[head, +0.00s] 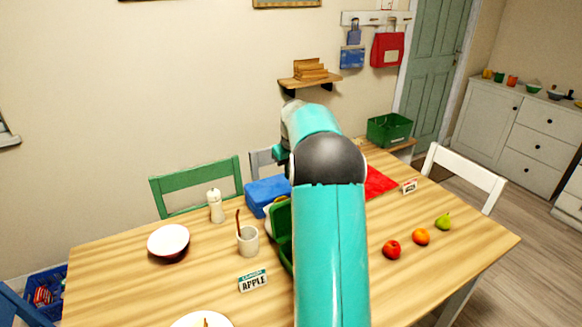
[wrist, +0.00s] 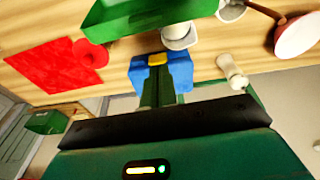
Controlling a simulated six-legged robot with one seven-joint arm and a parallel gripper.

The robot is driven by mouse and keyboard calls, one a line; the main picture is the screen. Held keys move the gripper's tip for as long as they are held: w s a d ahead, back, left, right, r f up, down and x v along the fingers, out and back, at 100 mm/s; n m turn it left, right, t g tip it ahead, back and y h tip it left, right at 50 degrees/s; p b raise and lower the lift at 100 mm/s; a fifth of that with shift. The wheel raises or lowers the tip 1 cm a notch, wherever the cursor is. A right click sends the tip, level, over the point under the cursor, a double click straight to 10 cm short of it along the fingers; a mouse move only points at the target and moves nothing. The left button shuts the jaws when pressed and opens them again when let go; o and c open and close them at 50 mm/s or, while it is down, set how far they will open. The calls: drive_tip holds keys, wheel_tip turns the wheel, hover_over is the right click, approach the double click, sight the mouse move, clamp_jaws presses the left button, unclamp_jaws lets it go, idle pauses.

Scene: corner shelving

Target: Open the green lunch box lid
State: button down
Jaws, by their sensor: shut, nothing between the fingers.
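The green lunch box (head: 283,232) is on the wooden table, mostly hidden behind my arm in the head view. A tall green panel of it shows at the arm's left edge; I cannot tell how far its lid is raised. In the wrist view, the green lunch box (wrist: 140,18) shows at the top, cut off by the frame edge. My gripper (wrist: 162,82) is shut and empty, with its fingers apart from the green box in the picture.
A blue box (head: 266,192) with a yellow latch (wrist: 157,59) is close by. A white mug (head: 247,240), a shaker (head: 215,206), a bowl (head: 168,240) and an APPLE sign (head: 253,281) stand left. Fruit, including a red apple (head: 391,250), and a red cloth (head: 379,183) lie right.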

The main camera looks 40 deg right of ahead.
drive_tip(key=shift+s+a+f, duration=0.15)
drive_tip(key=shift+s+f, duration=0.35)
drive_tip(key=shift+f, duration=0.25)
drive_tip(key=shift+s+a+f, duration=0.1)
drive_tip(key=shift+s+f, duration=0.4)
drive_tip(key=shift+f, duration=0.3)
drive_tip(key=shift+s+a+f, duration=0.15)
drive_tip(key=shift+s+f, duration=0.35)
drive_tip(key=shift+f, duration=0.25)
drive_tip(key=s, duration=0.1)
drive_tip(key=s+a+t, duration=0.1)
drive_tip(key=s, duration=0.1)
drive_tip(key=s+t, duration=0.1)
drive_tip(key=s, duration=0.1)
drive_tip(key=shift+s+a+r+h, duration=0.15)
drive_tip(key=shift+s+r+h, duration=0.1)
drive_tip(key=shift+h, duration=0.05)
drive_tip(key=shift+r, duration=0.1)
